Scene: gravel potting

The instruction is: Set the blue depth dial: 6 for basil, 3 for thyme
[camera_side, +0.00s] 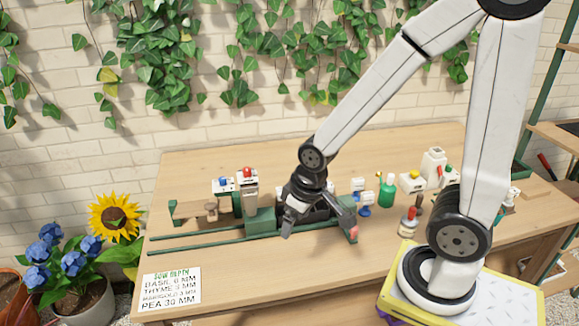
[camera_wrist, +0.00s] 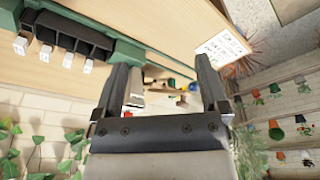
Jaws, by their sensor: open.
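A small blue knob (camera_side: 223,181) sits on a white-faced block at the back left of the bench machine. Other blue round parts (camera_side: 364,211) sit on small white pieces right of my gripper, so I cannot tell which is the depth dial. No dial setting is readable. A white card (camera_side: 171,288) headed "SOW DEPTH" lists basil and thyme in mm; it also shows in the wrist view (camera_wrist: 222,48). My gripper (camera_side: 320,230) is open over the right part of the green machine, pointing down. Its spread fingers show in the wrist view (camera_wrist: 164,72), with nothing held.
A red-topped white post (camera_side: 247,184) stands on the green machine (camera_side: 262,222), left of my gripper. Green rails (camera_side: 195,245) run left across the bench. A red-capped bottle (camera_side: 408,223) and a green watering can (camera_side: 387,192) stand to the right. The bench's front middle is clear.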

